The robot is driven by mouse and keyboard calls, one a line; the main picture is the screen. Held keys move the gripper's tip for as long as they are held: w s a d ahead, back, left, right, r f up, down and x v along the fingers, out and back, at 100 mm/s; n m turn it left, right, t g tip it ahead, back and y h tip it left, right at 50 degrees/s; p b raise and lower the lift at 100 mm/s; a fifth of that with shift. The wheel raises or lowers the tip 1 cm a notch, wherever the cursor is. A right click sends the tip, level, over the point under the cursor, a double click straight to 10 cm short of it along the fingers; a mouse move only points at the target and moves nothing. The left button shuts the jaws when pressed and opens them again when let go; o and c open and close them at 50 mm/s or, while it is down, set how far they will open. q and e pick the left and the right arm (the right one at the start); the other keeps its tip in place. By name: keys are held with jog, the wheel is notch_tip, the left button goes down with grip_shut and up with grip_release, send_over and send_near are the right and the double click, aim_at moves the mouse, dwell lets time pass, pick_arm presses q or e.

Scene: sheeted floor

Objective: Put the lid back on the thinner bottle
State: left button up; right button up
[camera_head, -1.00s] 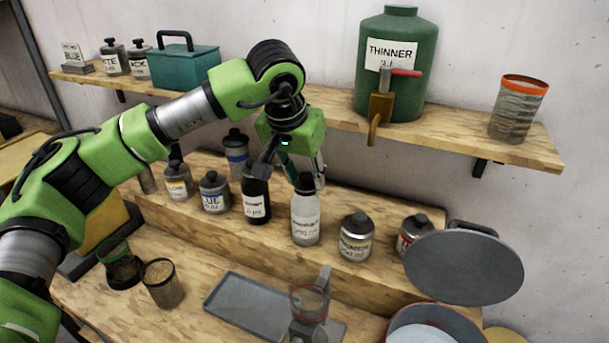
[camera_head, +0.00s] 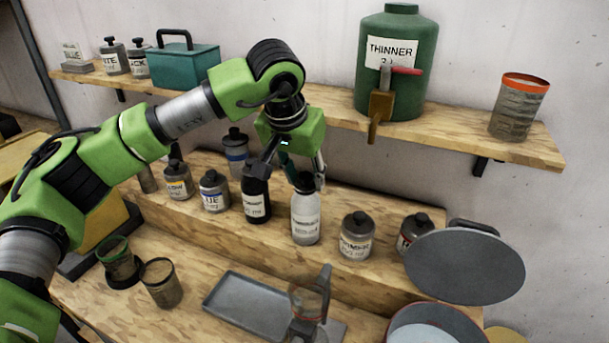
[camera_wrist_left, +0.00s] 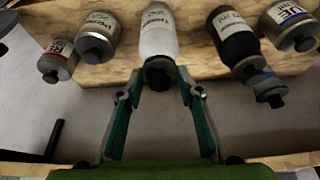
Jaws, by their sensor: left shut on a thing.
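The thinner bottle (camera_head: 306,217), white with a printed label, stands upright on the raised wooden step in the head view. It also shows at the top middle of the left wrist view (camera_wrist_left: 158,37). The dark lid (camera_wrist_left: 158,75) is at the bottle's mouth, between my left fingertips. My left gripper (camera_head: 296,180) is shut on this lid from above; its fingertips also show in the left wrist view (camera_wrist_left: 159,80). Lid and neck look in line, but I cannot tell whether the lid is fully seated. My right gripper is not in view.
A black bottle (camera_head: 256,200) stands close on the left, a grey can (camera_head: 356,237) on the right. The shelf above holds a green thinner drum (camera_head: 398,75) with a tap (camera_head: 380,104). A grey tray (camera_head: 247,305) and a round pan lid (camera_head: 465,267) are in front.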

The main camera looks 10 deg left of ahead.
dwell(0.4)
pick_arm(q)
jog(key=o, duration=0.9)
jog(key=shift+c, duration=0.2)
jog(key=o, duration=0.5)
jog(key=shift+r, duration=0.1)
jog(key=shift+r+p, duration=2.3)
jog(key=shift+r, duration=1.15)
grip_shut()
